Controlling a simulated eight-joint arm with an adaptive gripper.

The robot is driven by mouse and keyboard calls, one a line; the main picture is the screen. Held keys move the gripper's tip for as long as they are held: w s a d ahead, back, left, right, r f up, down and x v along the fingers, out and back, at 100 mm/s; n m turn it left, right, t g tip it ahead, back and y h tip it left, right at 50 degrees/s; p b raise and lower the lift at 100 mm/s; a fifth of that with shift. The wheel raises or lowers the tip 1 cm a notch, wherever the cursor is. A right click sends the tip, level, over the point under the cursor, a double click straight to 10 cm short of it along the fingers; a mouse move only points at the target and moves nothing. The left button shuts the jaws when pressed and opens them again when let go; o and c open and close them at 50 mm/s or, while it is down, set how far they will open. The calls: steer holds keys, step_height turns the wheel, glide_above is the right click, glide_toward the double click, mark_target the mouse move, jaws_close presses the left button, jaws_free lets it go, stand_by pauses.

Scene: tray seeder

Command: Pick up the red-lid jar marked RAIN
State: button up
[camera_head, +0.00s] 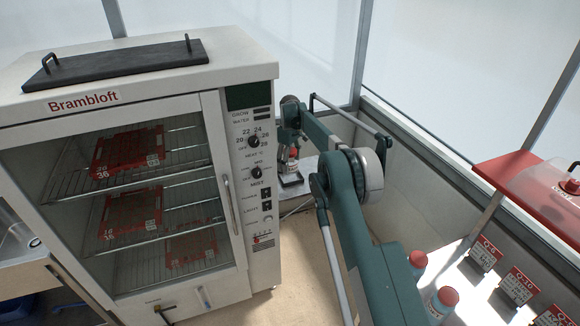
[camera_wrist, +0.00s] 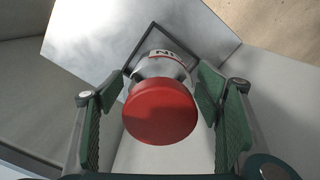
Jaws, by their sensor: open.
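A jar with a round red lid (camera_wrist: 160,111) and a pale body stands between my two green finger pads in the wrist view. Part of its label shows, with letters that look like "IN"; the rest is hidden. My gripper (camera_wrist: 157,92) is open, with one pad on each side of the jar and a gap visible beside the lid. In the head view the jar shows small and red (camera_head: 293,154), partly covered by my gripper (camera_head: 289,150), beyond the cabinet's right side.
The jar stands at a dark square frame (camera_wrist: 190,48) on a light tabletop (camera_wrist: 85,40). The Brambloft cabinet (camera_head: 262,90) stands close on the left, a wall (camera_head: 430,165) on the right. Other red-lid jars (camera_head: 418,259) stand at the lower right, near small signs (camera_head: 520,287).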

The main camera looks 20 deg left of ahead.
steer(key=shift+f, duration=0.95)
steer(key=c, duration=1)
